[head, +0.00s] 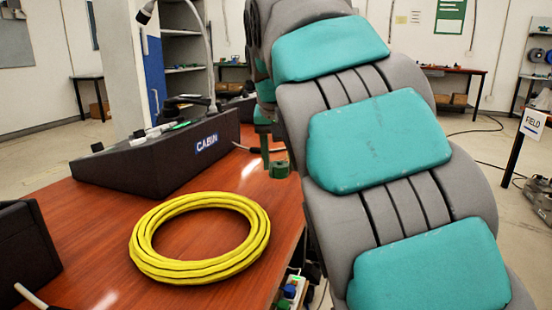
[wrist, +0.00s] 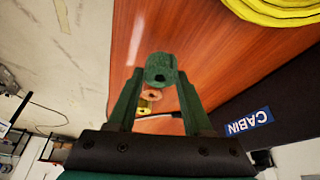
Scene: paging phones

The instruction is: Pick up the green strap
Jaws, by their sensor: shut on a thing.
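The green strap (wrist: 161,68) is a small rolled coil between the fingertips of my gripper (wrist: 159,78) in the wrist view. My gripper is shut on it, with one green finger on each side. In the head view the green strap (head: 279,170) shows near the right edge of the wooden table, beside my gripper (head: 267,160), partly behind my arm. I cannot tell whether the strap touches the tabletop.
A yellow cable coil (head: 147,245) lies on the wooden table (head: 90,215). A dark console labelled CABIN (head: 150,160) stands behind it. Small orange and tan rolls (wrist: 150,95) show beyond the strap in the wrist view. A dark box (head: 25,250) is at left.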

